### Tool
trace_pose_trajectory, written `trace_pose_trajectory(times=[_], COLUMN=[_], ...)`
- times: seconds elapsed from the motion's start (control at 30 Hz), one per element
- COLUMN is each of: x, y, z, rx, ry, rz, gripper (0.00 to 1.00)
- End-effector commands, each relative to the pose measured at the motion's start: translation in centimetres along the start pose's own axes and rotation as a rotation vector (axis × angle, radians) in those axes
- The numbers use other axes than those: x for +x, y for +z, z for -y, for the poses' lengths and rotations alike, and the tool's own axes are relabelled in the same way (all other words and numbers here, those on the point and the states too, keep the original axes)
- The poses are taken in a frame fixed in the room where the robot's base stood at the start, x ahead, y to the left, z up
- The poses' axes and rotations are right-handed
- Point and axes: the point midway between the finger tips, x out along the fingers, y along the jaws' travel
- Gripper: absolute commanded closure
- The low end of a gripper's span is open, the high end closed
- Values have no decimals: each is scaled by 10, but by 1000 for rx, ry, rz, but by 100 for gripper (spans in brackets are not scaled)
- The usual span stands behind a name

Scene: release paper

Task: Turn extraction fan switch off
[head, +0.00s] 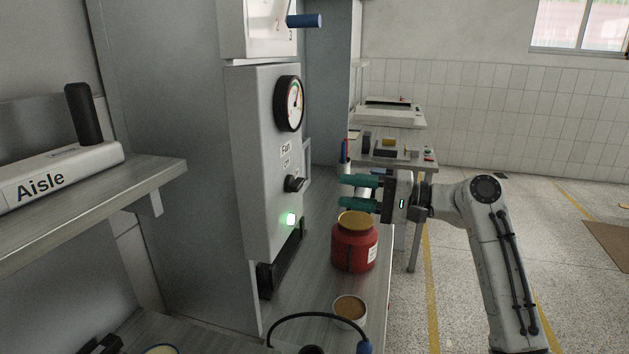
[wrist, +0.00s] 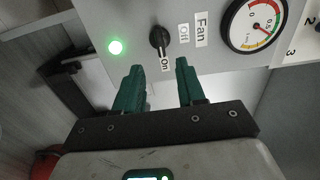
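In the wrist view my gripper (wrist: 160,68) is open and empty, with the knob just beyond the gap between the fingertips.
A red jar with a yellow lid (head: 354,246) stands on the bench below my gripper. A round gauge (head: 289,103) sits above the knob. A blue-handled lever (head: 304,20) sticks out higher up. A small open tub (head: 349,308) and a black cable are in front.

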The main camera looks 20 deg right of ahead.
Motion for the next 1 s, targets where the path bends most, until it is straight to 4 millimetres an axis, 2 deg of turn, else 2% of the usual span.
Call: trace_pose_trajectory(times=[0.3,0.5,0.9,1.0], x=[58,81,88,88], y=[1,0,0,0], z=[2,1,-1,-1], rx=[-1,-1,-3,-3], ry=[2,2,2,2], rz=[2,0,-1,-1], gripper=[61,61,61,69])
